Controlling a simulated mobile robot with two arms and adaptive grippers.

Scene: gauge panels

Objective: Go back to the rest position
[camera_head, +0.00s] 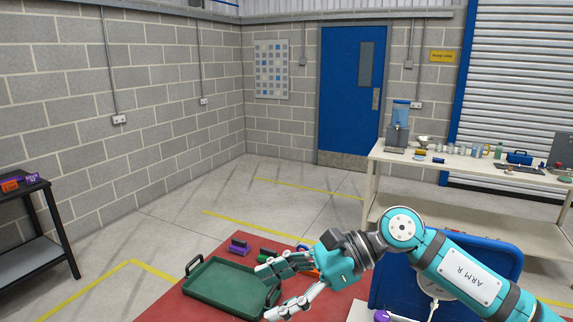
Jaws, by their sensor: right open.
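My right arm, teal and marked "ARM R", comes in from the right over a red table (172,305). My right gripper (262,292) is open above the right edge of a green tray (222,285). No object shows between its fingers. The tray has dark handles and looks empty where it is visible; its right end is partly hidden by the gripper. My left gripper is not in view.
A purple and dark item (239,246) stands behind the tray. An orange item (312,273) is partly hidden behind the right gripper. A dark shelf (35,262) is at left. A cluttered workbench (465,166) is at right. Open floor lies behind the table.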

